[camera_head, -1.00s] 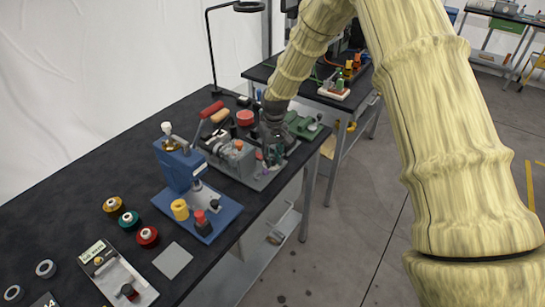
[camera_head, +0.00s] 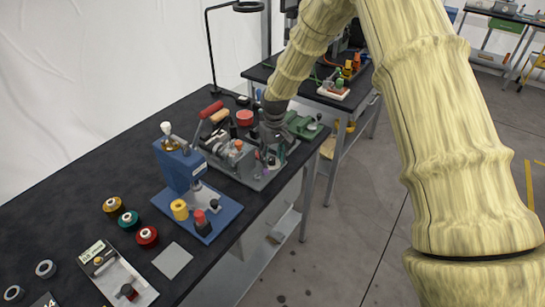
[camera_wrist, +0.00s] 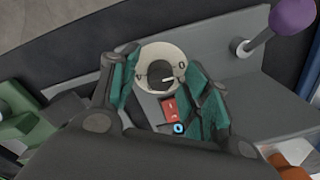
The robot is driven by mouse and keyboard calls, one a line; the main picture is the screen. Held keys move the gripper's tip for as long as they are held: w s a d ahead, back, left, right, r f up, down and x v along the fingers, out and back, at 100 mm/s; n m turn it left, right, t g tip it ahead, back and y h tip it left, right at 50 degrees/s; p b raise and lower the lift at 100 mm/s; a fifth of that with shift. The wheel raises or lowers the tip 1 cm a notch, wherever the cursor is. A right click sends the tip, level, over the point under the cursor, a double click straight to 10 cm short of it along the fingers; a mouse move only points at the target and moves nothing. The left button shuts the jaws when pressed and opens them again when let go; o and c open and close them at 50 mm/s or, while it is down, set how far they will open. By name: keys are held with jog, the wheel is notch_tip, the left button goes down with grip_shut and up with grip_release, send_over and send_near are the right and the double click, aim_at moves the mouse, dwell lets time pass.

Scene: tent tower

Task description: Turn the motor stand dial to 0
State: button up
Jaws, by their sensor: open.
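The motor stand (camera_head: 240,178) is a grey unit on the black bench, and my gripper (camera_head: 271,157) is down at its right end. In the wrist view the dial (camera_wrist: 150,60) is a pale round plate with a black knob (camera_wrist: 161,76) in its middle. The knob's white pointer line points right and slightly up, towards the side with the 0 mark (camera_wrist: 181,66). My gripper (camera_wrist: 161,84) is open, with a teal-padded finger on each side of the knob. I cannot tell whether either finger touches it. The head view hides the dial behind my gripper.
A red switch (camera_wrist: 169,108) and a blue ring (camera_wrist: 178,128) sit just below the dial. A purple ball-topped lever (camera_wrist: 293,17) stands at upper right. A blue press (camera_head: 182,168) stands on the bench in front, and a green device (camera_head: 303,126) lies behind.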

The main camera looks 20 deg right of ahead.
aim_at(274, 158)
jog(key=shift+r, duration=0.15)
notch_tip(274, 158, up, 12)
jog(key=shift+d, duration=0.25)
jog(key=shift+f, duration=0.2)
dwell(0.4)
